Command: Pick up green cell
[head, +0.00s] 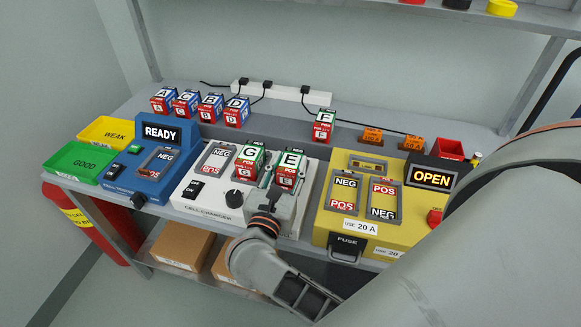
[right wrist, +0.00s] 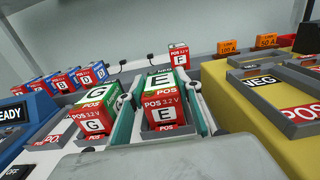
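Two green-topped cells with red POS fronts, cell G (head: 249,162) and cell E (head: 290,168), stand in the bays of the white cell charger (head: 212,206). In the right wrist view, cell G (right wrist: 95,107) is left and cell E (right wrist: 162,100) is in the middle. My right gripper (right wrist: 160,112) is around cell E, one finger on each side, with narrow gaps showing. Its left finger is between G and E. In the head view, my right gripper (head: 276,194) comes at cell E from the front and hides part of its bay. My left gripper is out of view.
A blue READY tester (head: 150,178), green GOOD tray (head: 84,162) and yellow WEAK tray (head: 108,131) are left. A yellow fuse station (head: 334,218) showing OPEN is close on the right.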

